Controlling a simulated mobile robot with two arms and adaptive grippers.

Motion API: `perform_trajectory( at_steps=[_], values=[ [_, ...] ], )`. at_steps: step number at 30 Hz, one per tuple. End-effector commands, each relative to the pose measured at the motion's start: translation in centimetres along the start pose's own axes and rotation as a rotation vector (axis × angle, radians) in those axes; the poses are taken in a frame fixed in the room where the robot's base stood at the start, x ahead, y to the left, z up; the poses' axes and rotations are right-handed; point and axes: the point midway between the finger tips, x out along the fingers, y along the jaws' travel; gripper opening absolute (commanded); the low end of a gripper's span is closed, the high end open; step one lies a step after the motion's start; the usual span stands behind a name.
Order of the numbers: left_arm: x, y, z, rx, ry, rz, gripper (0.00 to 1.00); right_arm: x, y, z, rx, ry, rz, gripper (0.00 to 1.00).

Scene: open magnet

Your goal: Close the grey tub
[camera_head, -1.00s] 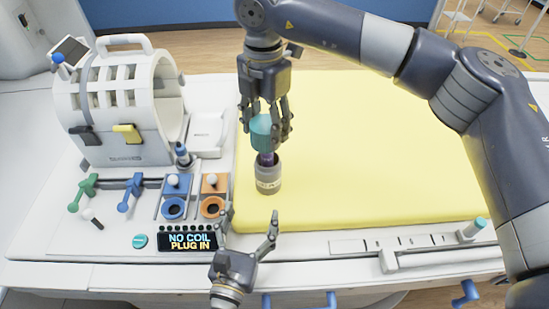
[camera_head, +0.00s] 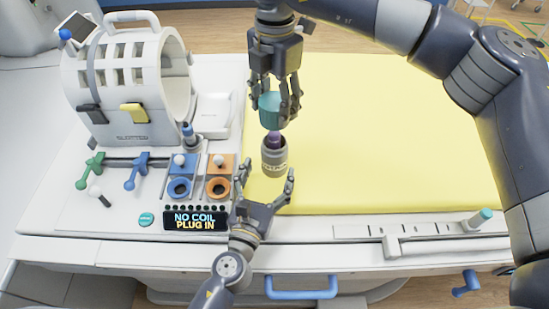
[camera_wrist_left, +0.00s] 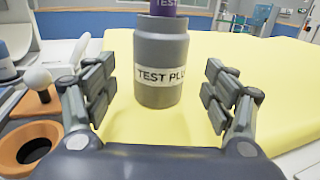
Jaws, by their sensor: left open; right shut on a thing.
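The grey tub (camera_head: 274,160) stands upright on the yellow mattress, near its left front edge. In the left wrist view the tub (camera_wrist_left: 161,65) bears a label reading "TEST PLU". A purple thing (camera_head: 273,137) sticks up from its open top. My right gripper (camera_head: 273,108) is shut on a teal lid (camera_head: 272,110), held just above the tub and apart from it. My left gripper (camera_head: 266,178) is open in front of the tub. In the left wrist view its fingers (camera_wrist_left: 160,95) lie either side of the tub, apart from it.
Left of the mattress (camera_head: 400,140) are blue (camera_head: 179,187) and orange (camera_head: 218,187) sockets with sliders. A display (camera_head: 195,220) reads "NO COIL PLUG IN". A white coil housing (camera_head: 130,95) stands behind. The mattress right of the tub is clear.

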Motion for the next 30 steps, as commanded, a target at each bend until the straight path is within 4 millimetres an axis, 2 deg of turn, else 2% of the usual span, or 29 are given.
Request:
perform_trajectory(
  at_steps=[3, 9, 15, 23, 30],
  values=[
    [2.4, 0.1, 0.1, 0.002, -0.003, 0.001, 0.77, 0.0, 0.0, 0.0, 0.000, 0.000, 0.000, 0.36],
    [4.8, 0.0, 0.0, 0.001, -0.001, 0.001, 0.77, 0.0, 0.0, 0.0, 0.000, 0.000, 0.000, 0.36],
    [5.8, 0.0, 0.0, 0.001, 0.000, 0.001, 0.77, 0.0, 0.0, 0.0, 0.000, 0.000, 0.000, 0.36],
    [5.8, 0.0, 0.0, 0.000, 0.001, 0.001, 0.77, 0.0, 0.0, 0.0, 0.000, 0.000, 0.000, 0.36],
    [5.8, 0.0, 0.0, 0.000, 0.001, 0.001, 0.23, 0.0, 0.0, 0.0, 0.000, 0.000, 0.000, 0.36]
  ],
)
